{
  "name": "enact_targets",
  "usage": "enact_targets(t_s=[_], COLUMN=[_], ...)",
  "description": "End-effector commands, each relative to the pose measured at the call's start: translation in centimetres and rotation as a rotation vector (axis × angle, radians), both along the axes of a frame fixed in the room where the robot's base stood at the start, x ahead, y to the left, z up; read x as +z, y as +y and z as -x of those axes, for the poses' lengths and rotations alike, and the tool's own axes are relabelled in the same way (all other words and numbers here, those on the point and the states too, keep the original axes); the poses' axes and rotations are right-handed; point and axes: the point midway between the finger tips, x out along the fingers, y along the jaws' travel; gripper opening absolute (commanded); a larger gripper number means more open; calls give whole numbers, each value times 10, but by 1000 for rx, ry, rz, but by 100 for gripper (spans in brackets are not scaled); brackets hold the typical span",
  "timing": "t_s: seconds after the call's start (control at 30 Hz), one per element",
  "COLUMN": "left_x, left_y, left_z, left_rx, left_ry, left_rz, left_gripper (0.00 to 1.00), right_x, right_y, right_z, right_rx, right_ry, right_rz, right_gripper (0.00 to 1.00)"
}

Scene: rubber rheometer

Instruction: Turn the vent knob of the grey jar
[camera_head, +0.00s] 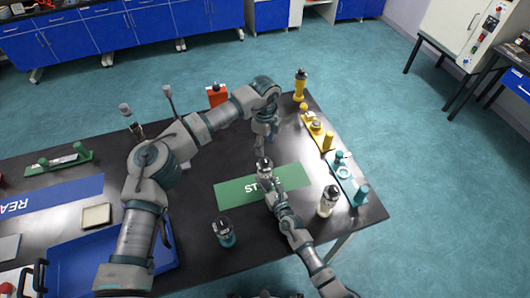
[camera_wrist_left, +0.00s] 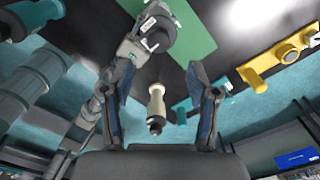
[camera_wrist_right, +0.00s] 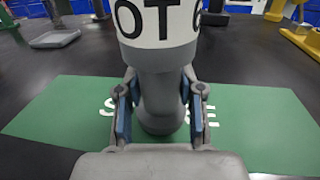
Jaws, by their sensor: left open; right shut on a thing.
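The grey jar (camera_head: 264,165) stands on the green mat (camera_head: 233,193) in the head view, with a white lettered label and a dark top. In the right wrist view the grey jar (camera_wrist_right: 158,60) is close, its label at the top and its narrow grey waist between the fingers. My right gripper (camera_wrist_right: 157,108) is shut on that waist. My left gripper (camera_head: 266,143) is open and empty just above and beyond the jar. In the left wrist view the jar (camera_wrist_left: 153,32) lies beyond the left fingertips (camera_wrist_left: 159,75), not between them. I cannot make out the vent knob clearly.
A cream jar (camera_head: 328,201) stands right of the mat and a teal jar (camera_head: 223,232) in front of it. Yellow (camera_head: 318,131) and teal (camera_head: 345,178) fixtures line the right edge. A blue tray (camera_head: 75,262) lies at left. An orange bottle (camera_head: 217,95) stands behind my left arm.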

Motion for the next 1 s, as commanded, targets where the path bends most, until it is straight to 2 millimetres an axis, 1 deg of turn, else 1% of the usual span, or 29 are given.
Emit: enact_targets(t_s=[0.03, 0.1, 0.23, 0.37, 0.67, 0.7, 0.8, 1.0], left_x=[11, 21, 34, 39, 38, 38, 38, 38], left_y=[-1, -1, -1, -1, -1, -1, -1, 0], left_z=[0, -1, 0, 0, 0, 0, 0, 0], left_rx=[0, 1, 0, 0, 0, 0, 0, 0], left_ry=[-3, 0, 0, 1, 1, 1, 1, 1], left_rz=[1, 1, 1, 0, 0, 0, 0, 0], left_gripper=[60, 60, 60, 60, 60, 60, 60, 60], right_x=[0, 0, 0, 0, 0, 0, 0, 0], right_y=[0, 0, 0, 0, 0, 0, 0, 0], right_z=[0, 0, 0, 0, 0, 0, 0, 0], right_rx=[0, 0, 0, 0, 0, 0, 0, 0], right_ry=[-1, -1, -1, -1, -1, -1, -1, 0], right_rz=[0, 0, 0, 0, 0, 0, 0, 0], right_gripper=[0, 0, 0, 0, 0, 45, 66, 66])
